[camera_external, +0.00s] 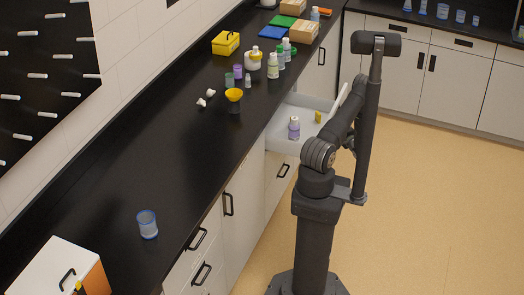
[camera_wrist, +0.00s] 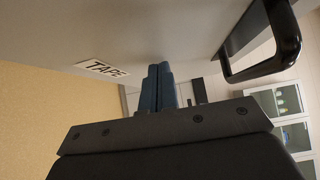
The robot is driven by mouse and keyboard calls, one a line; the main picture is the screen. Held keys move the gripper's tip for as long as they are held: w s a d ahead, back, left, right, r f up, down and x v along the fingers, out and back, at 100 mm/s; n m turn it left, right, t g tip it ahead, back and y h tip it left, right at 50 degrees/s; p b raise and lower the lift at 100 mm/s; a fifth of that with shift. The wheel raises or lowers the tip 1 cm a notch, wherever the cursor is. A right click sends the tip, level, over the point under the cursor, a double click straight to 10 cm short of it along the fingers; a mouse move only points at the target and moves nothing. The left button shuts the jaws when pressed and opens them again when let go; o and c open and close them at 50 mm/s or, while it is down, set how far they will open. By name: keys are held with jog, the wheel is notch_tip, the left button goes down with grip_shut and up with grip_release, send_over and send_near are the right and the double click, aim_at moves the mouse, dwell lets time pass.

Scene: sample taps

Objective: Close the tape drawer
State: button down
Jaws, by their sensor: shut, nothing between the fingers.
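The tape drawer (camera_external: 283,128) is pulled out from the counter in the external view, with its white front edge (camera_external: 343,98) partly behind my arm. In the wrist view its pale front (camera_wrist: 150,25) spans the top, with a white label reading TAPE (camera_wrist: 103,67) and a black bar handle (camera_wrist: 265,55) to the right. My gripper (camera_wrist: 159,72) has its dark blue fingers together and empty, pointing along the drawer front between label and handle. Whether they touch the front I cannot tell. In the external view the fingers cannot be made out.
The floor (camera_external: 430,210) to the right is clear.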

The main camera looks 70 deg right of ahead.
jog(key=w, duration=2.9)
jog(key=shift+w, duration=0.4)
jog(key=shift+w+r, duration=0.15)
jog(key=shift+w, duration=0.05)
jog(key=s, duration=0.4)
jog(key=shift+s, duration=0.3)
send_over(302, 139)
jog(key=shift+d+f, duration=0.15)
jog(key=shift+f, duration=0.05)
jog(key=shift+w, duration=0.1)
